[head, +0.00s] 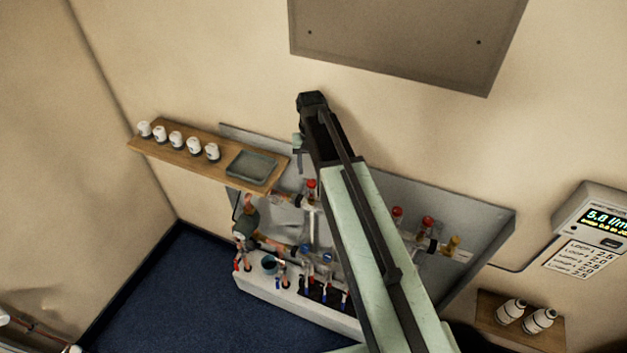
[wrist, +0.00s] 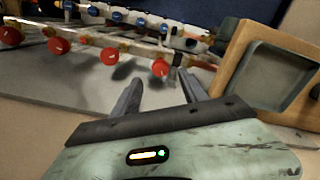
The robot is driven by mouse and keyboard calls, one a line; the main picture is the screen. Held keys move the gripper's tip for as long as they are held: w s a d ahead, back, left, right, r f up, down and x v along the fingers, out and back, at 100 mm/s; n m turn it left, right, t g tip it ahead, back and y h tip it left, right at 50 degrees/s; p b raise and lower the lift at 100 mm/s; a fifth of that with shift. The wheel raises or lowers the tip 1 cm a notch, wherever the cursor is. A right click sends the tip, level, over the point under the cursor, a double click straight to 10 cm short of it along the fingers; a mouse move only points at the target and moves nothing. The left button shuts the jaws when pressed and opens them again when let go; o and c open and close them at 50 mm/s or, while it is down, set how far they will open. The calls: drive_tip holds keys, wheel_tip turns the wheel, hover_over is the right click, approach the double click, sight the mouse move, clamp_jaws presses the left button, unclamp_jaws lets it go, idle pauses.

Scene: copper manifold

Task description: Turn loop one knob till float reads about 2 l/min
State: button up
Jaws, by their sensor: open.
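A manifold carries several red knobs; in the head view one red knob (head: 311,184) sits nearest the wooden shelf, and others (head: 397,213) are further right. In the wrist view several red knobs run in a row, the nearest one (wrist: 160,68) just beyond my fingertips. I cannot read which knob is loop one. My gripper (wrist: 160,90) is open and empty, its fingers apart and touching no knob. In the head view my gripper (head: 299,145) is above the leftmost red knob, beside the shelf end. No float is readable; my arm hides part of the manifold.
A wooden shelf (head: 218,163) with white pots and a grey tray (head: 251,168) is close to my gripper; the tray also shows in the wrist view (wrist: 272,76). A wall display (head: 605,222) reads about 5 l/min. A small shelf with two bottles (head: 510,311) is lower right.

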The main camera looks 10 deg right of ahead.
sight(312, 182)
wheel_tip(312, 182, down, 6)
drive_tip(key=b, duration=0.5)
drive_tip(key=shift+f, duration=0.2)
drive_tip(key=shift+r, duration=0.1)
clamp_jaws()
drive_tip(key=n, duration=0.5)
unclamp_jaws()
drive_tip(key=shift+r, duration=0.1)
